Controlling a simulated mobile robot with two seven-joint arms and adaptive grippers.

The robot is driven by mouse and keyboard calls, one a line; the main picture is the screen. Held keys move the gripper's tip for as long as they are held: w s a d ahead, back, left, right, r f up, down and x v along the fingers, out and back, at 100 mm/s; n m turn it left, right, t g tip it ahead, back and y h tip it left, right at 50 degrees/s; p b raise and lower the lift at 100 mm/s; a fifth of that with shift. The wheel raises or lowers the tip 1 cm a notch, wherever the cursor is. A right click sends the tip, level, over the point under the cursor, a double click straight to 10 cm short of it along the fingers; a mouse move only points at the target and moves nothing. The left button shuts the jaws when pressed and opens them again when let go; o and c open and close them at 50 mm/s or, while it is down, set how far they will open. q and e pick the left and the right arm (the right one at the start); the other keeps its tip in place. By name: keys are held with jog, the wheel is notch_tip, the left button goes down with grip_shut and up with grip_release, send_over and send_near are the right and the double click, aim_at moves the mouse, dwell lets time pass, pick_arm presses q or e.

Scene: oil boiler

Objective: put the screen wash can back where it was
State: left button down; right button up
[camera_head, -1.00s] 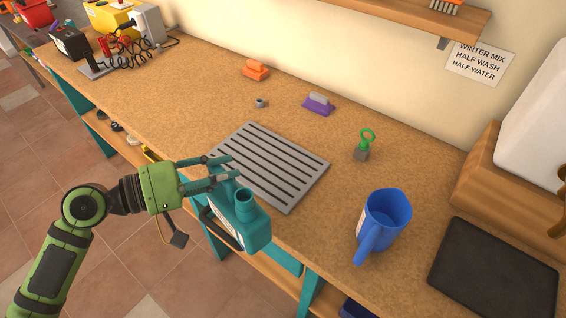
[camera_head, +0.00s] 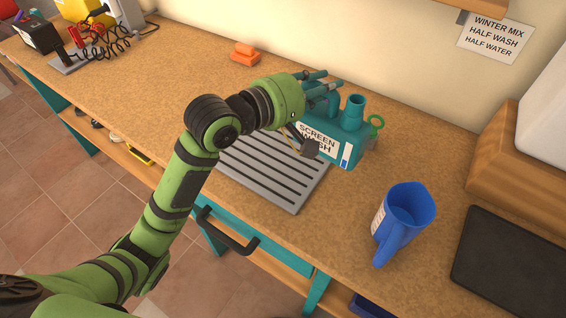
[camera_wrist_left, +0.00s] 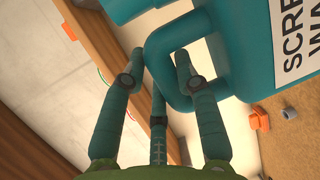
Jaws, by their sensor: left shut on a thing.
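The teal screen wash can (camera_head: 347,137) is in my left gripper (camera_head: 318,86), upright, at the back right part of the grey slotted tray (camera_head: 272,178). Its label faces the front and its open neck points up. I cannot tell whether its base touches anything. In the left wrist view, the fingers of my left gripper (camera_wrist_left: 160,72) are around the handle of the can (camera_wrist_left: 245,45). My right gripper is not in view.
A blue jug (camera_head: 405,215) and a black mat (camera_head: 512,262) are to the right. A green ring (camera_head: 376,122) shows partly behind the can. An orange brush (camera_head: 245,54) lies at the back. A sign (camera_head: 495,38) hangs on the wall. The bench's left middle is clear.

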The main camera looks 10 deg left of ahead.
pick_arm(q)
jog(key=r, duration=0.1)
jog(key=d, duration=0.1)
jog(key=r, duration=0.1)
jog(key=shift+w+d+r+n+t+y, duration=0.25)
jog(key=shift+d+r+n+t+y, duration=0.05)
jog(key=shift+w+a+r, duration=0.1)
jog(key=shift+a, duration=0.05)
jog(key=a+f, duration=1)
jog(key=a, duration=0.1)
jog(key=shift+s+a+f, duration=0.2)
jog(key=shift+a+f, duration=0.05)
jog(key=shift+f, duration=0.15)
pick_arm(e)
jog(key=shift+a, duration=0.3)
pick_arm(q)
jog(key=shift+f, duration=0.15)
jog(key=c, duration=0.9)
grip_release()
jog(key=shift+c, duration=0.2)
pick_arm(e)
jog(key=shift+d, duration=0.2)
